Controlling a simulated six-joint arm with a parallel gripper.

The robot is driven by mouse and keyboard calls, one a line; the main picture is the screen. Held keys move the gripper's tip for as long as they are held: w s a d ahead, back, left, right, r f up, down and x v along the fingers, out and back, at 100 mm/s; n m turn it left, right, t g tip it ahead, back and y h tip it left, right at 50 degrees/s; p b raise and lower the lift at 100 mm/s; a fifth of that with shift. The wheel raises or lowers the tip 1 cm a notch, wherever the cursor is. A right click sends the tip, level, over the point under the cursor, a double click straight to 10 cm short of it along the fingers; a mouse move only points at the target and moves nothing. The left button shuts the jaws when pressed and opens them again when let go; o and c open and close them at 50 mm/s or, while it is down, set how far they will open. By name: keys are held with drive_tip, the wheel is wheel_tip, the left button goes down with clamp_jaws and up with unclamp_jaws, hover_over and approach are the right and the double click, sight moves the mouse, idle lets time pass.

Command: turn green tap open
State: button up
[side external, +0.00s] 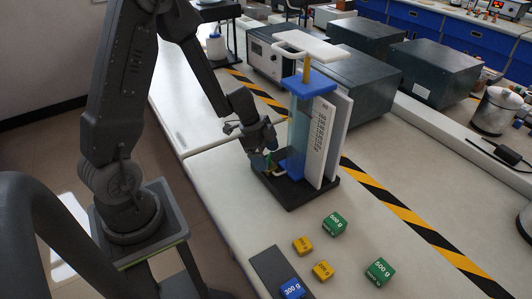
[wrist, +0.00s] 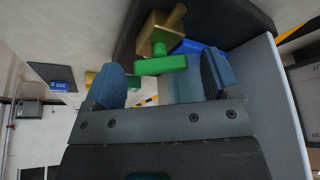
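The green tap handle (wrist: 160,65) sits on a brass valve body (wrist: 158,30) low on the apparatus in the wrist view. In the side view the tap is small and mostly hidden by my gripper (side external: 262,145). The apparatus has a clear blue column (side external: 298,130) on a black base (side external: 294,196), with a blue cap (side external: 311,83) and a white scale panel (side external: 322,140). In the wrist view my gripper (wrist: 161,74) is open, its two blue-grey fingers apart on either side of the handle. A gap shows between handle and each finger; contact is not visible.
Green weights (side external: 334,224) and (side external: 380,271), yellow weights (side external: 303,245) and (side external: 322,270), and a blue weight (side external: 291,289) on a dark pad (side external: 266,262) lie at the front. A white plate (side external: 306,46) tops the apparatus. Dark boxes (side external: 434,75) stand behind.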

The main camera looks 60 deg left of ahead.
drive_tip(key=c, duration=0.9)
drive_tip(key=shift+o, duration=0.2)
drive_tip(key=shift+n, duration=0.3)
drive_tip(key=n+t+y, duration=0.1)
drive_tip(key=n, duration=0.3)
drive_tip(key=shift+d, duration=0.2)
drive_tip(key=shift+s+d+n+t+y, duration=0.1)
drive_tip(key=shift+n+t+y, duration=0.5)
drive_tip(key=shift+n, duration=1.2)
drive_tip(key=shift+r+n+y, duration=0.1)
drive_tip(key=shift+n+y, duration=0.2)
drive_tip(key=shift+n, duration=0.1)
drive_tip(key=o, duration=0.9)
drive_tip(key=shift+g, duration=0.3)
drive_tip(key=shift+m, duration=0.4)
